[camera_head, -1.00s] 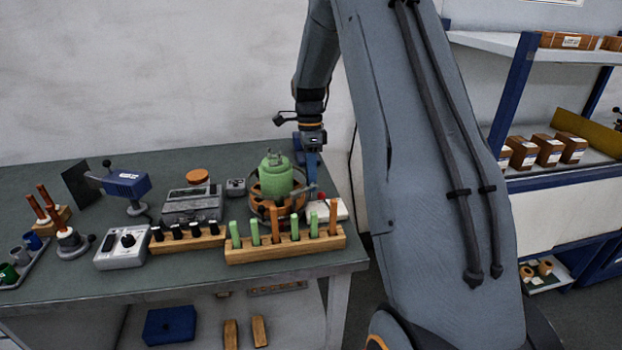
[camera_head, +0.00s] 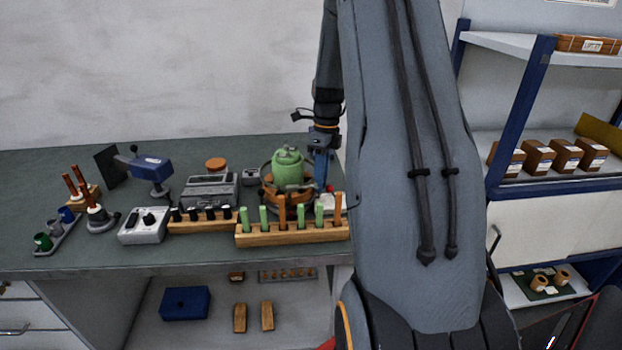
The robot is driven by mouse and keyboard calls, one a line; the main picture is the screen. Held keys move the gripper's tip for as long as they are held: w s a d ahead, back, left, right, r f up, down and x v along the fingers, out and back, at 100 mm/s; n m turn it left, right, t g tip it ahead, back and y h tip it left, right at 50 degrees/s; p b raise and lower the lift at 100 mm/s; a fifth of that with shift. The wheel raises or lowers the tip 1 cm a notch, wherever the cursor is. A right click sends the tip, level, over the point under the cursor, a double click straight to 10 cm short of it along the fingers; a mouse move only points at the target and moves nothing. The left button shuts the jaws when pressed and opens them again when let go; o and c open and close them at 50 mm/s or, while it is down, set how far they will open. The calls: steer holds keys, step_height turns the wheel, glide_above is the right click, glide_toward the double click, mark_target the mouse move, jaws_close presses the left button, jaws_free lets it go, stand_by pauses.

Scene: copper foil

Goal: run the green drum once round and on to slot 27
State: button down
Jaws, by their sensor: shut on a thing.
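The green drum (camera_head: 288,168) stands upright in a copper-brown, ring-like base (camera_head: 287,200) near the right end of the bench. It has a small knob on top. My gripper (camera_head: 320,182) points down close against the right side of this drum unit. It is shut on a part there, but its fingertips and the exact part held are too small and partly hidden to make out. Slot numbers cannot be read in this view.
A wooden rack (camera_head: 292,233) with green and copper sticks stands in front of the drum. A grey box (camera_head: 212,190), a control box (camera_head: 143,226) and a blue-headed device (camera_head: 152,168) are to the left. Shelving (camera_head: 510,115) stands at right. My arm hides the bench's right end.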

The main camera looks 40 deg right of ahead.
steer(key=shift+d, duration=0.1)
steer(key=c, duration=1.9)
jaws_free()
steer(key=shift+c, duration=0.2)
step_height(320, 180, up, 8)
steer(key=d+b, duration=0.1)
steer(key=b, duration=0.1)
steer(key=shift+w+d, duration=0.15)
steer(key=shift+w, duration=0.3)
